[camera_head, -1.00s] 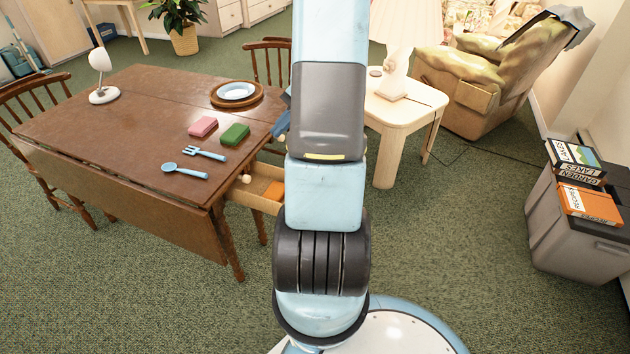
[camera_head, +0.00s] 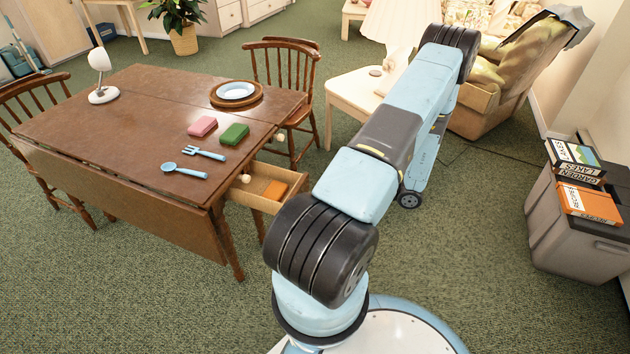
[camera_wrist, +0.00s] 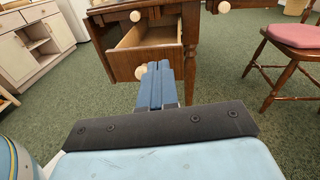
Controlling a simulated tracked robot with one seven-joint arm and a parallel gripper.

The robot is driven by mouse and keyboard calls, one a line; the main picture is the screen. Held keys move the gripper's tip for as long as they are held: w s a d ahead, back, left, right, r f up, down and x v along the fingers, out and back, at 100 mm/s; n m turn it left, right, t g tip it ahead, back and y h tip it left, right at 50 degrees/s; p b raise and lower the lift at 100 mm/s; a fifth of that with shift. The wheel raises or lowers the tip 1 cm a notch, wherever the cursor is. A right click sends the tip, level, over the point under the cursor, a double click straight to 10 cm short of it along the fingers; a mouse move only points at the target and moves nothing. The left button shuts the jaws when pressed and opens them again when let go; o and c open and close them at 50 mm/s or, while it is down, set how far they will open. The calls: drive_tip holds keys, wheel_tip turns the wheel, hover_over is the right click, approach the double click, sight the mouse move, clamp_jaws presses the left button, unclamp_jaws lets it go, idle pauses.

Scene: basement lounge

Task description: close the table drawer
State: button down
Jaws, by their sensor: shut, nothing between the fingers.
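The wooden table (camera_head: 100,115) has its drawer (camera_head: 262,171) pulled open at the end nearest my arm. An orange item (camera_head: 275,190) lies inside it. In the head view my arm hides part of the drawer's front side. The wrist view shows the open drawer's front panel (camera_wrist: 122,63) and its round pale knob (camera_wrist: 141,72). My gripper (camera_wrist: 157,66) is shut and empty. Its fingers point at the drawer front, just right of the knob in the picture. I cannot tell whether they touch it. My gripper cannot be made out in the head view.
On the tabletop are a plate (camera_head: 236,91), pink (camera_head: 202,126) and green (camera_head: 234,134) blocks, a fork, a spoon and a white lamp (camera_head: 101,75). A wooden chair (camera_head: 285,75) stands behind the drawer. A pale side table (camera_head: 352,90) is beside my arm. Carpet in front is clear.

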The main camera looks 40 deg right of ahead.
wheel_tip(320, 180, down, 3)
drive_tip(key=s+m+t+h, duration=0.1)
drive_tip(key=s+m+h, duration=0.1)
approach(306, 178)
drive_tip(key=x, duration=0.7)
drive_tip(key=shift+d+f, duration=0.1)
drive_tip(key=shift+f, duration=0.1)
drive_tip(key=shift+w, duration=0.15)
